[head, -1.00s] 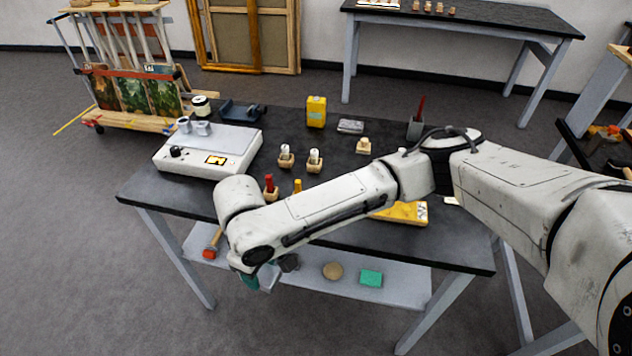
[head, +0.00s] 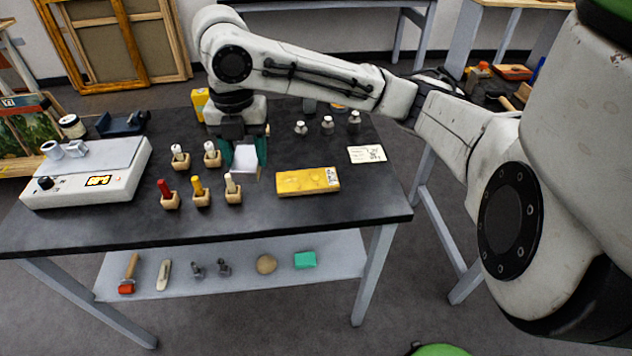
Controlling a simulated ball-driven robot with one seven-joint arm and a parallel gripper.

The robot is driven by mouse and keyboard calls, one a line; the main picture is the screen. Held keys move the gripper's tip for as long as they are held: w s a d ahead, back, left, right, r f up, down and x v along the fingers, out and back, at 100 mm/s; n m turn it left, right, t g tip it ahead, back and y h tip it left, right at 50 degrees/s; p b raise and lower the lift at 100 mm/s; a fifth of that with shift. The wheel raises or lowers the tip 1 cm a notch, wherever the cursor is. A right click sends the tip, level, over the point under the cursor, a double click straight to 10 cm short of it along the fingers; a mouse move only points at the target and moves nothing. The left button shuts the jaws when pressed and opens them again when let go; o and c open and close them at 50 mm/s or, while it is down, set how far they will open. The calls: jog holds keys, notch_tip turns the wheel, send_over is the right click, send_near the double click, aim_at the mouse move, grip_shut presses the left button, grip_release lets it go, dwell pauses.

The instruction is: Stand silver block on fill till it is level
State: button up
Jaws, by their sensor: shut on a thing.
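My gripper (head: 244,158) is over the black table, its green fingers on either side of a pale silver block (head: 246,156). It is shut on the block. The block's lower edge seems just above the table, but I cannot tell whether it touches anything. The gilt fragment (head: 300,182), a yellow slab with a pale patterned patch at its right end, lies flat to the right of the gripper. The fill cannot be told apart clearly on the slab; the block is apart from it.
Several handled tools in wooden holders (head: 201,198) stand left of the gripper. A white device with a lit display (head: 88,180) is at the table's left. Small metal weights (head: 327,124) and a white card (head: 367,154) are to the right. The front right tabletop is clear.

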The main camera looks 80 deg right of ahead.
jog(key=shift+s+d+r+n, duration=0.45)
jog(key=shift+s+d+n, duration=0.15)
jog(key=shift+d+n, duration=0.1)
jog(key=s+d+f, duration=0.4)
jog(key=s+d, duration=0.2)
jog(key=d, duration=0.1)
send_over(316, 178)
jog(key=f, duration=0.4)
jog(key=shift+w+a+f, duration=0.25)
jog(key=shift+w+a, duration=0.05)
jog(key=shift+a, duration=0.1)
jog(key=f, duration=0.3)
jog(key=shift+s+d+f, duration=0.1)
jog(key=shift+s+d, duration=0.25)
jog(key=shift+d, duration=0.05)
jog(key=shift+f, duration=0.55)
jog(key=shift+f, duration=0.2)
jog(key=o, duration=1.3)
jog(key=shift+c, duration=0.2)
